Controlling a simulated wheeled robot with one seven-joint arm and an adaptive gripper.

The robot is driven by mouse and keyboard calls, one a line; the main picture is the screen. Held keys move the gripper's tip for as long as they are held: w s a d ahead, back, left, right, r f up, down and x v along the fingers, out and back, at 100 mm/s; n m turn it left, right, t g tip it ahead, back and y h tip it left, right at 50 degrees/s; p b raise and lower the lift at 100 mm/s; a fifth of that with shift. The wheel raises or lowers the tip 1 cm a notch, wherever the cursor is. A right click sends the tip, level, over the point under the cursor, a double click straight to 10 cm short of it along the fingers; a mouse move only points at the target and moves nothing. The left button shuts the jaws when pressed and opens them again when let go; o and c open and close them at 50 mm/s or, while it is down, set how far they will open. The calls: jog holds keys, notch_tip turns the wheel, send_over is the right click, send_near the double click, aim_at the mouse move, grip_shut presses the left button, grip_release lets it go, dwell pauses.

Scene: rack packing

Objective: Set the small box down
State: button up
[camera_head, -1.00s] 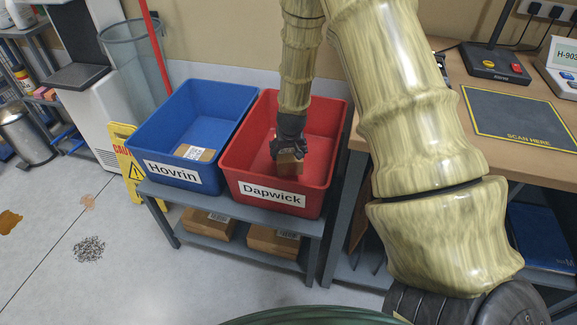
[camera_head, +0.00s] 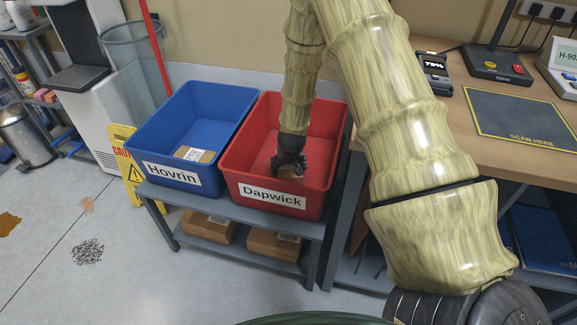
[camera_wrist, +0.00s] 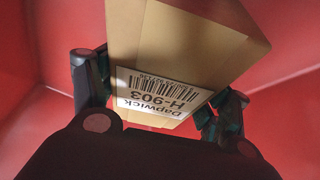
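The small box (camera_wrist: 190,45) is tan cardboard with a white label reading "Dapwick H-903" and a barcode, seen upside down in the wrist view. My gripper (camera_head: 289,168) is down inside the red bin (camera_head: 228,172) labelled "Dapwick". In the wrist view its two fingers (camera_wrist: 158,92) lie on opposite sides of the box and appear to press on it. In the head view only a little of the box (camera_head: 291,176) shows below the fingers. Whether the box touches the bin floor is hidden by the bin's front wall.
A blue bin (camera_head: 222,104) labelled "Hovrin" stands left of the red one, with a labelled box (camera_head: 194,154) in it. Both stand on a grey rack (camera_head: 232,211) with boxes (camera_head: 272,245) on its lower shelf. A desk with a scan mat (camera_head: 520,115) is at right.

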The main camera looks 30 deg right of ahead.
jog(key=o, duration=0.3)
jog(key=shift+r, duration=0.15)
jog(key=p+v, duration=0.1)
jog(key=v, duration=1.1)
jog(key=shift+p, duration=0.4)
jog(key=shift+r, duration=0.1)
